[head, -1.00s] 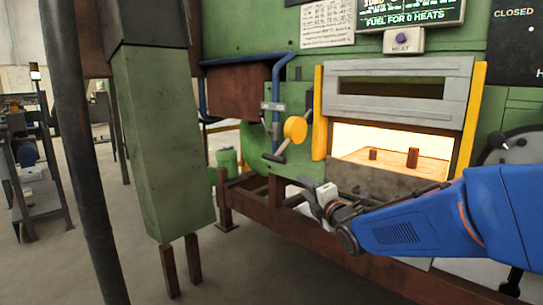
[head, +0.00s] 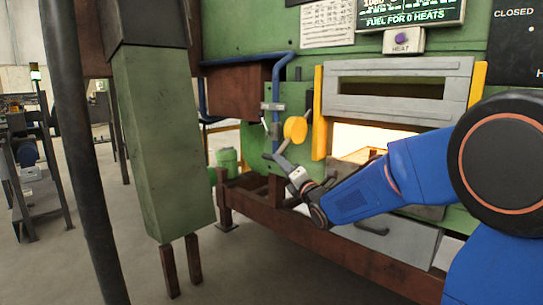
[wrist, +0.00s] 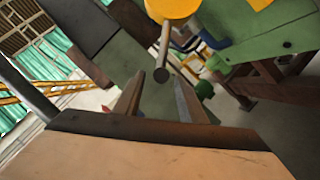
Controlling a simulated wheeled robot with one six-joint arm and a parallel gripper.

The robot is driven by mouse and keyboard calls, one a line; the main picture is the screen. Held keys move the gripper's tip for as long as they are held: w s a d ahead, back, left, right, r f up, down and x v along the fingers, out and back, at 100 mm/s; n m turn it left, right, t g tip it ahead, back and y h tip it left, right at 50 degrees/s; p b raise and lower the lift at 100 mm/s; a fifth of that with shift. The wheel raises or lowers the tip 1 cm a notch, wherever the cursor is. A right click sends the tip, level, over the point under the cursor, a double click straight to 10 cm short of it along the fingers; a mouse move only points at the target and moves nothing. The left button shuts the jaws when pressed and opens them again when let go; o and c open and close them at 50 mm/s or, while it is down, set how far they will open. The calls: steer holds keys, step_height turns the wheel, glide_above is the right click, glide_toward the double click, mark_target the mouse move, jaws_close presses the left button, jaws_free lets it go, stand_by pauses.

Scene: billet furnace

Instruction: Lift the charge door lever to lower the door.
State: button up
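The charge door lever (head: 283,147) is a grey rod angling down and left from a yellow round hub (head: 295,129), left of the furnace opening. In the wrist view the rod (wrist: 164,50) hangs from the hub (wrist: 172,8), its round end near the fingertips. My gripper (head: 279,162) is close below the lever end; the wrist view shows its two fingers (wrist: 157,95) apart with nothing held between them. I cannot tell whether a finger touches the rod. The grey charge door (head: 397,92) is raised, with the glowing opening (head: 358,141) below it, partly hidden by my arm.
Yellow guide posts (head: 319,112) flank the door. A blue pipe (head: 276,85) and a rusty box (head: 238,90) are left of the lever. A rusty beam (head: 300,230) runs below. A green column (head: 160,140) stands at left. A HEAT button (head: 402,40) is above.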

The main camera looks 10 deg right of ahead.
steer(key=x, duration=0.8)
steer(key=shift+r, duration=0.1)
jaws_close()
